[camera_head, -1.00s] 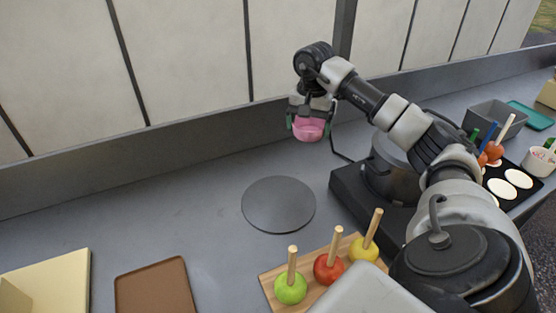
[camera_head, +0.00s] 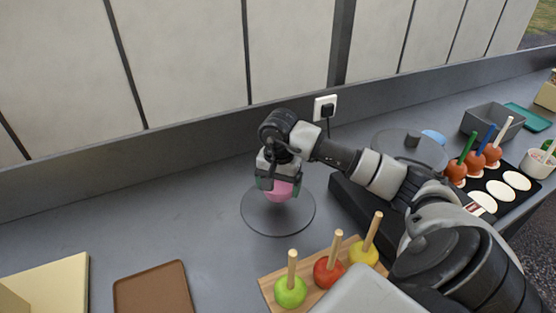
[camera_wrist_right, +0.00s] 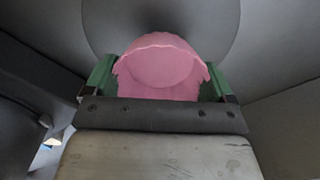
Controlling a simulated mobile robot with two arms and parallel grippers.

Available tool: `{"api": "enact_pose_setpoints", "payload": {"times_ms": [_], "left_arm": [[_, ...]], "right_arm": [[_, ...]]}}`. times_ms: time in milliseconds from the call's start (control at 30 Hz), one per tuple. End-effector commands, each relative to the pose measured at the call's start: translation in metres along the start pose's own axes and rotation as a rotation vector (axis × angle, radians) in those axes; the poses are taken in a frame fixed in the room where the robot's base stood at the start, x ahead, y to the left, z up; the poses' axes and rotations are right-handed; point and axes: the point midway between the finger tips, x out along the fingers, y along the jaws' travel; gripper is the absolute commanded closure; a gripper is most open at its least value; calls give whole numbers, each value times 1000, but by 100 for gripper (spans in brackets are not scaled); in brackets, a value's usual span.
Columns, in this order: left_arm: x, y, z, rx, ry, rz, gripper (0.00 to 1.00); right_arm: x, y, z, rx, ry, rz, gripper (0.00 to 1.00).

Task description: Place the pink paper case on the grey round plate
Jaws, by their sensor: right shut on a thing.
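The pink paper case (camera_head: 280,192) is held in my right gripper (camera_head: 278,187), over the grey round plate (camera_head: 293,219). In the right wrist view the pink case (camera_wrist_right: 158,68) sits between the two green fingertips of the right gripper (camera_wrist_right: 160,85), with the round plate (camera_wrist_right: 205,22) behind it. The gripper is shut on the case. I cannot tell whether the case's base touches the plate, as the gripper hides part of it. My left gripper is not in view.
A wooden board with green (camera_head: 290,291), red (camera_head: 328,271) and yellow (camera_head: 363,251) apples on sticks stands just in front of the plate. A brown tray (camera_head: 153,291) lies at front left. The counter left of the plate is clear. A wall socket (camera_head: 325,107) is behind.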

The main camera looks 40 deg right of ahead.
Motion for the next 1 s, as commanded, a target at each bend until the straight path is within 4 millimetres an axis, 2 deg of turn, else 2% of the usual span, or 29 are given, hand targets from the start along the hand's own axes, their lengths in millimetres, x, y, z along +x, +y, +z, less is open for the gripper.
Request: {"api": "enact_pose_setpoints", "payload": {"times_ms": [133, 367, 767, 800, 867, 1000], "left_arm": [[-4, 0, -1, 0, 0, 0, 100], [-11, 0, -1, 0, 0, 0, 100], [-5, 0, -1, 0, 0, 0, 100], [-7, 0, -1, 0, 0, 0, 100], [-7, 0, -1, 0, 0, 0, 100], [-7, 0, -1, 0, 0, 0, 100]], "right_arm": [[10, -1, 5, 1, -2, 2, 37], [40, -1, 4, 1, -2, 1, 37], [47, -1, 4, -1, 1, 1, 37], [46, -1, 4, -1, 1, 1, 10], [45, -1, 4, -1, 0, 1, 1], [45, -1, 4, 0, 0, 1, 0]]}}
